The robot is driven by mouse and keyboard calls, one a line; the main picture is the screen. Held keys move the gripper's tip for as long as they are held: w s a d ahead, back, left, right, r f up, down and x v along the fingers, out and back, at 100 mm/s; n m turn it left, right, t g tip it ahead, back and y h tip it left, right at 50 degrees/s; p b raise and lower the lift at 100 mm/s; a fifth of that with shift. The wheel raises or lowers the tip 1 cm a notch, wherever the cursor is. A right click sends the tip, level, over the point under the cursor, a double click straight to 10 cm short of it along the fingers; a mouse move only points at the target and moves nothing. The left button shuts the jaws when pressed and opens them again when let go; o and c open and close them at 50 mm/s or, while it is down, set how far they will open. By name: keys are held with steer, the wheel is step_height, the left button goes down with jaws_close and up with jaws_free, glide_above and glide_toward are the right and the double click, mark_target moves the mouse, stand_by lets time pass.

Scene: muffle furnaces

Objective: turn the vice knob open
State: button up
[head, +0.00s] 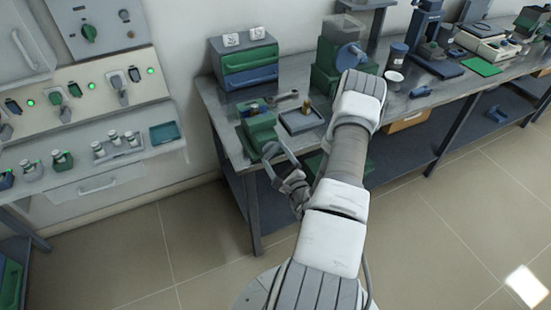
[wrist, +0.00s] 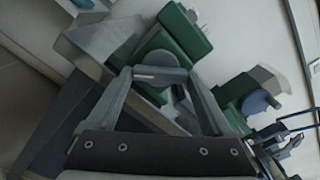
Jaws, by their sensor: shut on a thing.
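The green vice (head: 260,136) stands at the near left corner of the workbench. It also shows in the wrist view as a green block (wrist: 183,38). Its grey knob (wrist: 160,73) is a short bar in front of the green body, lying between my fingertips. My gripper (head: 275,157) is at the vice's front side, just off the bench edge. In the wrist view my gripper (wrist: 160,76) has its two fingers at the bar's ends, shut on it. The knob's mount behind the bar is partly hidden.
On the workbench (head: 222,100), a grey tray (head: 302,121) sits right of the vice and a drawer box (head: 246,62) behind it. A green machine with a blue wheel (head: 349,54) stands further right, partly behind my arm. Open floor (head: 140,250) lies front left.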

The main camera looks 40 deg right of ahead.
steer(key=shift+n+b, duration=0.65)
steer(key=shift+n, duration=1.05)
steer(key=shift+r+n, duration=0.1)
steer(key=shift+n, duration=0.2)
steer(key=o, duration=1.1)
steer(key=shift+o, duration=0.2)
steer(key=shift+s, duration=0.15)
